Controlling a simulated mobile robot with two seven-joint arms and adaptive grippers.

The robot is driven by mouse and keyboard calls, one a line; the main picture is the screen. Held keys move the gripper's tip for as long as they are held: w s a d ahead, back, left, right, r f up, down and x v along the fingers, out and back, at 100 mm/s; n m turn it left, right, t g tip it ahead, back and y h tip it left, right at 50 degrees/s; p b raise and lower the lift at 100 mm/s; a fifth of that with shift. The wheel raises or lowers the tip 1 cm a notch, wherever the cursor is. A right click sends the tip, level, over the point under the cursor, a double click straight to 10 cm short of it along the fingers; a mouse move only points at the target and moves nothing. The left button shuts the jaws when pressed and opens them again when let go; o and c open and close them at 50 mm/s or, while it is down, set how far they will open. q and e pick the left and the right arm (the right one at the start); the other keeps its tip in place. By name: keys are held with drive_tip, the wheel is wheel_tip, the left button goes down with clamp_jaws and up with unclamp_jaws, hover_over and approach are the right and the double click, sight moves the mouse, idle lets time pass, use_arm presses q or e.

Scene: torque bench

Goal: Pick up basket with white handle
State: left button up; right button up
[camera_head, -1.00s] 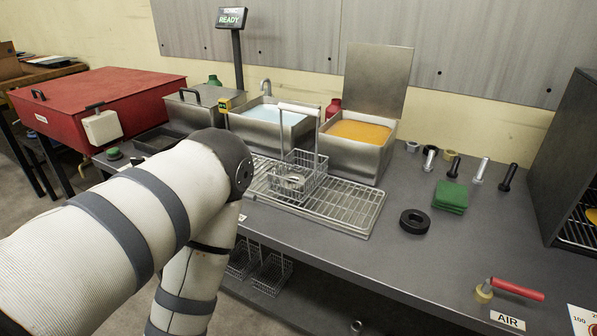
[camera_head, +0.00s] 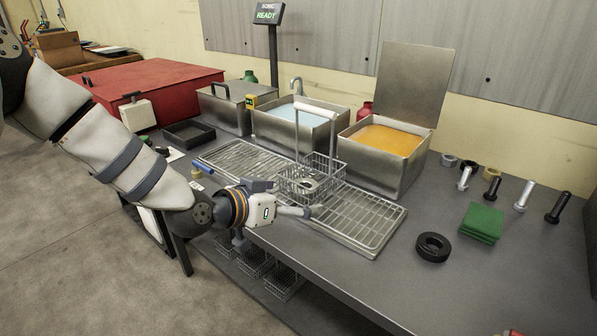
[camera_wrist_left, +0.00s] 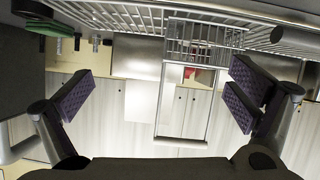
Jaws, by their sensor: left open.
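The wire basket (camera_head: 312,184) with a tall white handle (camera_head: 316,107) stands on the drain rack in the head view and holds a small metal part. My left gripper (camera_head: 282,198) is at the front side of the basket, low beside its wire wall. In the left wrist view, which looks inverted, the gripper (camera_wrist_left: 160,97) is open with its dark pads wide apart. The basket (camera_wrist_left: 205,42) and its handle frame (camera_wrist_left: 158,105) show beyond and between the pads, not gripped. My right gripper is not in view.
A blue-liquid tank (camera_head: 294,125) and an orange-liquid tank (camera_head: 388,155) stand behind the drain rack (camera_head: 374,214). A black ring (camera_head: 432,247), green pads (camera_head: 482,222) and several bolts lie at right. Other baskets (camera_head: 284,281) sit below the bench.

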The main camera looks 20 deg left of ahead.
use_arm(q)
drive_tip(key=w+a+r+m+t, duration=0.1)
drive_tip(key=w+a+r+t, duration=0.3)
drive_tip(key=r, duration=0.6)
drive_tip(key=w+d+b, duration=0.1)
drive_tip(key=w+d, duration=0.1)
drive_tip(key=w, duration=0.4)
drive_tip(key=w+d+f+g+b, duration=0.1)
drive_tip(key=w, duration=0.4)
drive_tip(key=shift+w+d+f+b, duration=0.3)
drive_tip(key=shift+w+d+b, duration=0.05)
drive_tip(key=shift+d, duration=0.05)
drive_tip(key=c, duration=1.6)
drive_tip(key=shift+r, duration=0.2)
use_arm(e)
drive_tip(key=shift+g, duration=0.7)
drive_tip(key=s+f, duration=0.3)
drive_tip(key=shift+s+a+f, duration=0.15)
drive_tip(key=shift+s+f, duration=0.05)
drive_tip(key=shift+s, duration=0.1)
